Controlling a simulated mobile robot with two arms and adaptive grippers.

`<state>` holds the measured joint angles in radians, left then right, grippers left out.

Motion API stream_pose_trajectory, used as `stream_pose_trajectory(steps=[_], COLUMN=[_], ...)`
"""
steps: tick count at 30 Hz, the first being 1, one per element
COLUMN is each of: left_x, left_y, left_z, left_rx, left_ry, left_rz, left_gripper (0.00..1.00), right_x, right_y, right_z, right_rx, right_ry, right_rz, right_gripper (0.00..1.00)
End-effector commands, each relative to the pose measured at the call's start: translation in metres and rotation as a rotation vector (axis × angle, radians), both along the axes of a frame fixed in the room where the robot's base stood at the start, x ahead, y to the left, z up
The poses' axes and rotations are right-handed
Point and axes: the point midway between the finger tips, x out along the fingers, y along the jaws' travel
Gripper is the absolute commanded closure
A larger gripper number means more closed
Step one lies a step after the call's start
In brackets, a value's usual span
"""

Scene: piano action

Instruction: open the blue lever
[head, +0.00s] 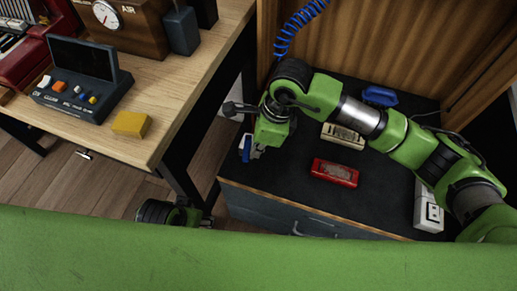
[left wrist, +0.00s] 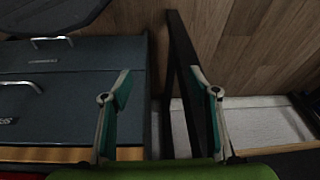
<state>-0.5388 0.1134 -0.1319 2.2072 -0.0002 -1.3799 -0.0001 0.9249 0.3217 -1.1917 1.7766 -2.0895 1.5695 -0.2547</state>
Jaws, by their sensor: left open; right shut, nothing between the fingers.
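The blue lever (head: 246,148) is a small upright blue piece on a white mount, at the left edge of the dark cabinet top in the head view. My right gripper (head: 257,153) points down right beside it, just to its right. Its fingers look shut and empty; I cannot tell whether they touch the lever. My left gripper is low in the head view (head: 207,222), mostly hidden behind a green part of mine. In the left wrist view (left wrist: 160,88) its two fingers are wide apart with nothing between them. The lever is not visible in the left wrist view.
The dark cabinet top (head: 280,180) holds a red box (head: 335,172), a cream block (head: 343,136), a blue object (head: 380,96) and a white socket block (head: 428,210). A wooden table (head: 165,110) with a control box (head: 82,85) and yellow block (head: 131,123) stands left.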

Motion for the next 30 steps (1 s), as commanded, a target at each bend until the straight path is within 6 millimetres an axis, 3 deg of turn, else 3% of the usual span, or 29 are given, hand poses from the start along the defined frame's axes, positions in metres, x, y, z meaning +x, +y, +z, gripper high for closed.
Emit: stream_pose_trajectory(steps=[18,30], left_x=[-0.002,-0.004], left_y=[0.001,0.003], left_z=[0.028,0.025], left_rx=[-0.002,0.003], left_ry=[-0.018,-0.012], left_rz=[0.004,0.002], left_gripper=[0.45,0.45], right_x=[0.011,0.013], right_y=[0.003,0.0], right_z=[0.0,-0.001], right_rx=[0.001,0.0], right_ry=[-0.001,-0.001], right_rz=[0.0,-0.001], right_gripper=[1.0,1.0])
